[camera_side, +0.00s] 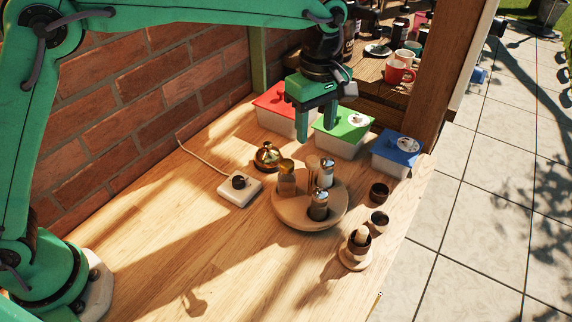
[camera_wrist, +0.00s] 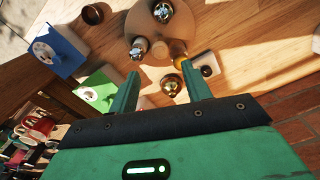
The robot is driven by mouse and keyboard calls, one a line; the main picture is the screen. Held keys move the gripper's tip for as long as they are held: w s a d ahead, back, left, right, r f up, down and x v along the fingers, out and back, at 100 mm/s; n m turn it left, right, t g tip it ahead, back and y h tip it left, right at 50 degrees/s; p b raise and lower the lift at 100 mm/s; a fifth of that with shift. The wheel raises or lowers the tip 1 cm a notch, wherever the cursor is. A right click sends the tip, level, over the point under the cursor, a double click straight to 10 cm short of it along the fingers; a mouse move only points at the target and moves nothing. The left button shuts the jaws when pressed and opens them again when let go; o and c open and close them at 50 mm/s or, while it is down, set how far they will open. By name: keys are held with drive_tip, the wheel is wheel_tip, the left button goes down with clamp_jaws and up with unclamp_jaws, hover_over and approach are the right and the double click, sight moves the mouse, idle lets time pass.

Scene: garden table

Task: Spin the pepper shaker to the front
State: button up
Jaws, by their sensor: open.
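A round wooden turntable (camera_side: 294,217) carries several items. A dark-bodied shaker with a metal cap (camera_side: 318,207), likely the pepper shaker, stands on its front side in the side view. A paler metal-capped shaker (camera_side: 326,173) stands at its back right, and an amber-topped jar (camera_side: 286,180) at its back left. The turntable (camera_wrist: 147,26) also shows at the top of the wrist view, with the front shaker (camera_wrist: 163,12) near the upper edge. My gripper (camera_side: 316,136) is open and empty, above and behind the turntable. Its fingers are apart in the wrist view (camera_wrist: 164,84).
A brass bell-shaped object (camera_side: 267,157) and a white box with a black knob (camera_side: 240,189) stand left of the turntable. Red (camera_side: 280,100), green (camera_side: 343,125) and blue (camera_side: 398,148) lidded boxes line the back. Small cups (camera_side: 379,221) stand to the right. The left front tabletop is clear.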

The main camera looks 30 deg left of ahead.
sight(313, 159)
drive_tip(key=shift+f, duration=3.9)
clamp_jaws()
